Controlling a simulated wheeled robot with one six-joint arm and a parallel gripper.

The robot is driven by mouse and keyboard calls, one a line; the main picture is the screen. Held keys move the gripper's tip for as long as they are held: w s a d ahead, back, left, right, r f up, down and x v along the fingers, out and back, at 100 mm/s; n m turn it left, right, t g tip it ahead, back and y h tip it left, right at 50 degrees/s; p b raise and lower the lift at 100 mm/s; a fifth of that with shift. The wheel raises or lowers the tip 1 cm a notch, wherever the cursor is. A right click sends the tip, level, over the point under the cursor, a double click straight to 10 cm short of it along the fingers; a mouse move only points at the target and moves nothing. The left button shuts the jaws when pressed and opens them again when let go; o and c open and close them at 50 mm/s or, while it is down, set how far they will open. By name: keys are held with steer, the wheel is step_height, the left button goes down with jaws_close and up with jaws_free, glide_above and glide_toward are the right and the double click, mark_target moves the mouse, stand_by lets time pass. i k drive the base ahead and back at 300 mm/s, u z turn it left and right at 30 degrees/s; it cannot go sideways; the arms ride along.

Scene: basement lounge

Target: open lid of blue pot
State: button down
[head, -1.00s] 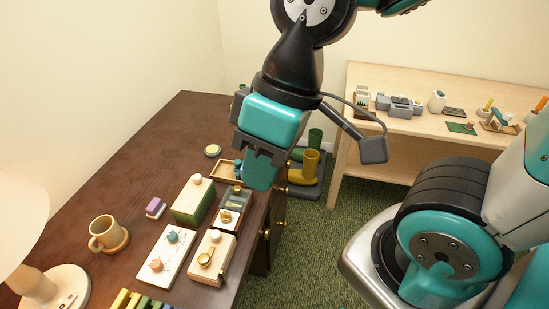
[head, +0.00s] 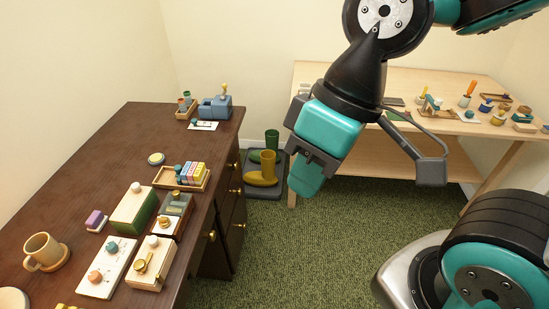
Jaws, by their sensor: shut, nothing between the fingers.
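My gripper (head: 305,178) hangs in the air right of the dark desk, pointing down, with its teal fingers shut and empty. It touches nothing that I can see. I cannot make out a blue pot with certainty. Small blue items (head: 486,107) stand among other things on the light wooden table at the back right, too small to tell whether one is a lidded pot. A blue-grey block-like object (head: 214,108) with a yellow knob stands at the far end of the dark desk.
The dark desk (head: 75,187) on the left holds a mug (head: 45,251), boxes and a tray of coloured blocks (head: 182,177). The light table (head: 455,129) stands at the back, partly behind my arm. Green carpet (head: 330,235) is open ahead.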

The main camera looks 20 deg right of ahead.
mark_target(489, 101)
steer(key=z, duration=1.55)
steer(key=i, duration=0.75)
steer(key=z, duration=0.35)
